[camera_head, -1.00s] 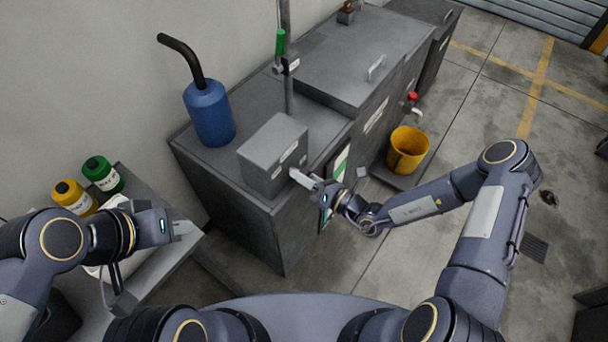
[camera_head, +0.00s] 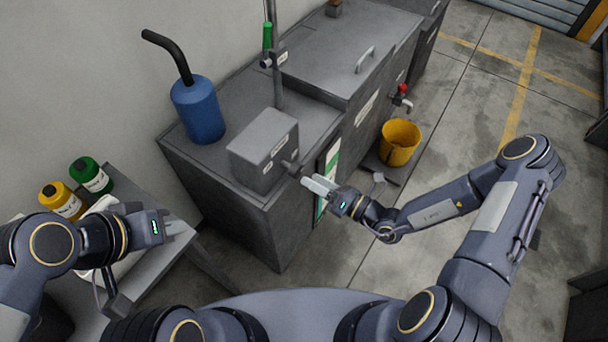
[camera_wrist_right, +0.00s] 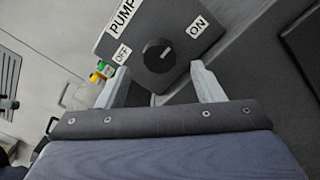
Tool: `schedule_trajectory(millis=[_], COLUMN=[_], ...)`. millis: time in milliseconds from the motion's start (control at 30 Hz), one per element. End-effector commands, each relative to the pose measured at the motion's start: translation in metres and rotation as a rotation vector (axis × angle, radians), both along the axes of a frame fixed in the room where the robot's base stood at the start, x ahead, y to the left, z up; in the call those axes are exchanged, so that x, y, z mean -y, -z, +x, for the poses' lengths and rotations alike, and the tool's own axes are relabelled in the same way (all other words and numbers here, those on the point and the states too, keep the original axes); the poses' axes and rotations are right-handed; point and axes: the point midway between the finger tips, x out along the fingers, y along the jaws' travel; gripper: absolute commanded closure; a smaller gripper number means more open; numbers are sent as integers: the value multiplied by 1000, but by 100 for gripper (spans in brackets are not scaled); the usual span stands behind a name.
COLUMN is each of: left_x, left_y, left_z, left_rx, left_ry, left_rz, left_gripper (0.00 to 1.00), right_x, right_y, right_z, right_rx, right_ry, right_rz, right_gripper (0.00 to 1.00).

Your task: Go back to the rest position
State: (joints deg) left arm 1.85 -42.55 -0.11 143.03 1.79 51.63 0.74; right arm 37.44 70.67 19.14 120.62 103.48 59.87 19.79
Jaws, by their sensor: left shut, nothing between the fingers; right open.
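My right gripper (camera_head: 318,186) is open and empty, just in front of a grey control box (camera_head: 264,150) on the dark cabinet. In the right wrist view its two fingers (camera_wrist_right: 158,84) stand apart, with the box's round black knob (camera_wrist_right: 158,55) beyond and between them. The knob's plate carries the labels PUMP, OFF and ON. In the head view the knob (camera_head: 291,168) sticks out of the box, apart from the fingertips. My left gripper (camera_head: 178,231) is shut and empty over the small side table at the left.
A yellow bottle (camera_head: 61,199) and a green bottle (camera_head: 90,175) stand on the side table (camera_head: 205,240). A blue canister (camera_head: 199,110) with a black hose stands on the cabinet (camera_head: 240,215). A yellow bucket (camera_head: 399,142) sits below a red-handled tap (camera_head: 402,94).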

Motion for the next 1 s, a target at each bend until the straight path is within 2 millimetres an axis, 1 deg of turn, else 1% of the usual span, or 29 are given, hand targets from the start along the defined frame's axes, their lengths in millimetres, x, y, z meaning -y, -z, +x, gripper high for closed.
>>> schedule_trajectory(millis=[33,167,667,733,767,867,967,1000], left_x=[0,0,0,0,0,0,0,0], left_y=[2,2,2,2,2,1,1,1], left_z=[0,0,0,0,0,0,0,0], left_rx=[0,0,0,0,0,0,0,0], left_ry=[0,0,0,0,0,0,0,0], left_rz=[0,0,0,0,0,0,0,0], left_gripper=[100,100,100,100,100,100,100,100], right_x=[5,10,10,11,11,12,13,14], right_y=[1,1,0,-2,-5,-23,-54,-68], right_z=[-3,-8,-8,-8,-9,-13,-25,-32], right_rx=[0,-2,-1,10,24,122,301,387], right_ry=[2,0,-1,-7,-16,-76,-193,-251], right_rz=[-1,-1,0,-7,-15,-80,-199,-260], right_gripper=[39,39,39,39,39,39,39,39])
